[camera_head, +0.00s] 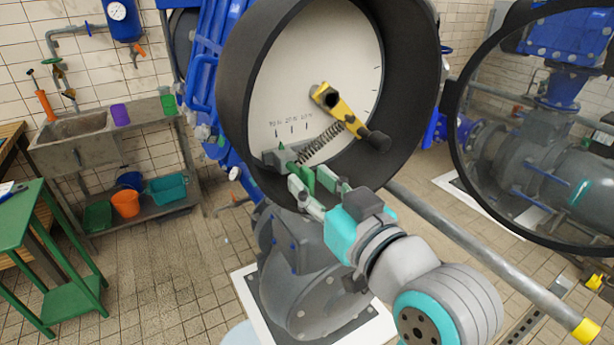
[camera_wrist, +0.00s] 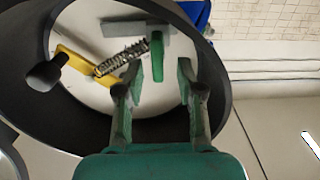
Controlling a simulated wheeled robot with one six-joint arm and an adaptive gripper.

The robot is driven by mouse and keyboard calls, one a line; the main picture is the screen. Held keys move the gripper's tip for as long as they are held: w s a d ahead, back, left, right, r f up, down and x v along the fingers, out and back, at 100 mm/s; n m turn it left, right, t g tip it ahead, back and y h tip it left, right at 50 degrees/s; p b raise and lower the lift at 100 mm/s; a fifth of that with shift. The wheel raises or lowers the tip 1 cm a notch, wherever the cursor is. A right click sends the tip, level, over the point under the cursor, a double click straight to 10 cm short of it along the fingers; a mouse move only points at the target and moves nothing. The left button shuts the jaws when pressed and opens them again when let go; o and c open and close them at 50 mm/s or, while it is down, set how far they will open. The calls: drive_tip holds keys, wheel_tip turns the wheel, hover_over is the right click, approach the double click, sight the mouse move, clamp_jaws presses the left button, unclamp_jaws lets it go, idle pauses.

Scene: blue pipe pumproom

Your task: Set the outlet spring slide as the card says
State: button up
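The spring slide is a grey block (camera_head: 270,157) with a green tab (camera_head: 308,179), low on the white dial face inside a dark round housing (camera_head: 262,50). A coil spring (camera_head: 322,143) runs from the slide towards a yellow lever (camera_head: 345,115) with a black knob. Small marks and blurred lettering lie above the slide. My gripper (camera_head: 318,190) is at the housing's lower opening, fingers open. In the wrist view, the green tab (camera_wrist: 157,57) stands between and just beyond the fingertips (camera_wrist: 160,72), with a gap visible on the right side. No card is readable.
A round glass cover in a black ring (camera_head: 452,110) stands open at right. A grey pipe (camera_head: 480,245) crosses below it. A green table (camera_head: 30,215) at left carries a small flat item (camera_head: 12,190). A sink (camera_head: 75,130) and tubs are behind; the floor between is clear.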

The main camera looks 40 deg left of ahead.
drive_tip(key=v, duration=0.9)
drive_tip(key=shift+s+d, duration=0.2)
drive_tip(key=shift+d, duration=0.05)
